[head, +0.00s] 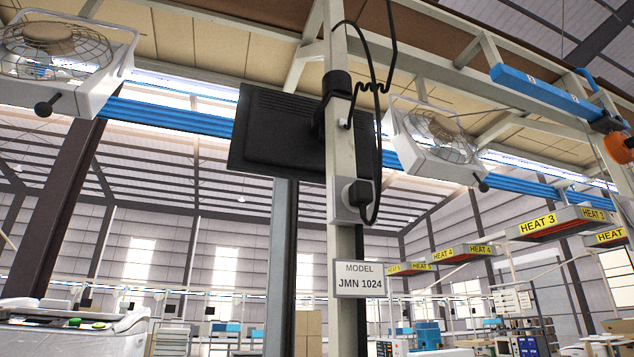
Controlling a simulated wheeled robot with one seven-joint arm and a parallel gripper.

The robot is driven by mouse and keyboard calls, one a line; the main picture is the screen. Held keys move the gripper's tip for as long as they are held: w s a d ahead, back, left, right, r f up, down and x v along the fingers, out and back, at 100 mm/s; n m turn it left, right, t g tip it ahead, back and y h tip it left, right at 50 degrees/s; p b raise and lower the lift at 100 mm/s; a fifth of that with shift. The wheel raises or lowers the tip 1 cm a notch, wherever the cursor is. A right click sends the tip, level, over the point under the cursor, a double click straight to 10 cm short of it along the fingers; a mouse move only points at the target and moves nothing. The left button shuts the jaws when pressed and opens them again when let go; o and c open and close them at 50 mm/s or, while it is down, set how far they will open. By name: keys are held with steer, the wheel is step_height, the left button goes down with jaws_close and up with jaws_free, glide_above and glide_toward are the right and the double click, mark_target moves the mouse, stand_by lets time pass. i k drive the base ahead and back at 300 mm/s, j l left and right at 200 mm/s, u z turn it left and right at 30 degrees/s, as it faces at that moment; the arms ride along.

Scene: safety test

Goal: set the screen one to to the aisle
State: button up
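A black screen (275,135) hangs high on a pale upright post (341,225), seen from its back, so its display side is hidden. It is held to the post by a dark bracket and sits tilted in the picture. A black cable (375,110) runs from above, loops beside the post and ends at a plug on a light socket box (352,200). I see no number on the screen. My gripper is not in view. I cannot tell which side is the aisle.
Caged fans (52,50) and (440,135) hang left and right of the screen. A sign (362,280) reading MODEL JMN 1024 is on the post. A white machine (75,330) stands lower left. HEAT signs (538,225) hang at right.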

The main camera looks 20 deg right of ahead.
mark_target(276, 133)
steer(key=i+j+z, duration=0.2)
steer(key=z, duration=0.2)
steer(key=i+j+z, duration=0.15)
steer(key=z, duration=0.2)
steer(key=i+j+z, duration=0.15)
steer(key=j+z, duration=0.25)
